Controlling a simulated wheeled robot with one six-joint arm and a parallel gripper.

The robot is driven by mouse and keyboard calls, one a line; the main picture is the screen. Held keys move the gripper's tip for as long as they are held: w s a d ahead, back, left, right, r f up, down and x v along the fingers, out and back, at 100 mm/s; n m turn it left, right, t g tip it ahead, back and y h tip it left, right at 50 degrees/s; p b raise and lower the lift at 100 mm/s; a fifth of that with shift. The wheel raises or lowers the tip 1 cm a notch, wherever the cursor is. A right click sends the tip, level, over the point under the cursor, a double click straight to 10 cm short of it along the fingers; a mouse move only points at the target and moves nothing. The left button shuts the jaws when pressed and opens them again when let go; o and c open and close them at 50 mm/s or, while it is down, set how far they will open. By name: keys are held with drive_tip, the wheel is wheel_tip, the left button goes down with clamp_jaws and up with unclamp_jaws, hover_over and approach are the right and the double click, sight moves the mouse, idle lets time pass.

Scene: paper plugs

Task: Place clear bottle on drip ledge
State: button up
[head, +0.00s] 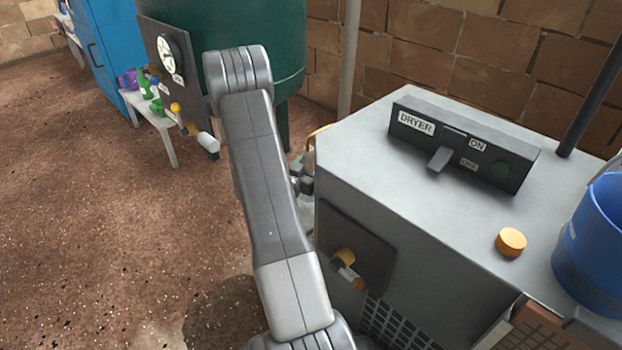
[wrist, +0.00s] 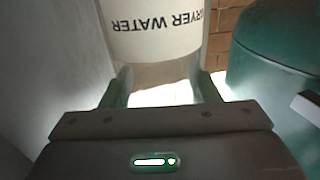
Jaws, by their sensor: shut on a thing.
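A bottle with a cream label reading "DRYER WATER" (wrist: 155,32) shows upside down in the wrist view, between my gripper's two fingers. My gripper (wrist: 163,88) is shut on this bottle. In the head view my gripper (head: 306,184) is partly hidden behind my arm, beside the left side of the grey dryer (head: 400,190). A pale, clear part of the bottle (head: 310,158) shows just above it. I cannot make out the drip ledge in either view.
The dryer's control panel (head: 465,145) is on its top, with an orange knob (head: 510,242) and a blue bucket (head: 597,250) to the right. A green tank (head: 270,45) stands behind my arm. A low white bench (head: 160,122) holds several bottles. Floor at left is clear.

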drive_tip(key=shift+f+b, duration=0.75)
drive_tip(key=shift+f, duration=1.2)
drive_tip(key=shift+f, duration=0.2)
drive_tip(key=o, duration=0.9)
drive_tip(key=shift+r, duration=0.25)
drive_tip(key=p+v, duration=0.2)
drive_tip(key=v, duration=1)
drive_tip(key=shift+p, duration=0.4)
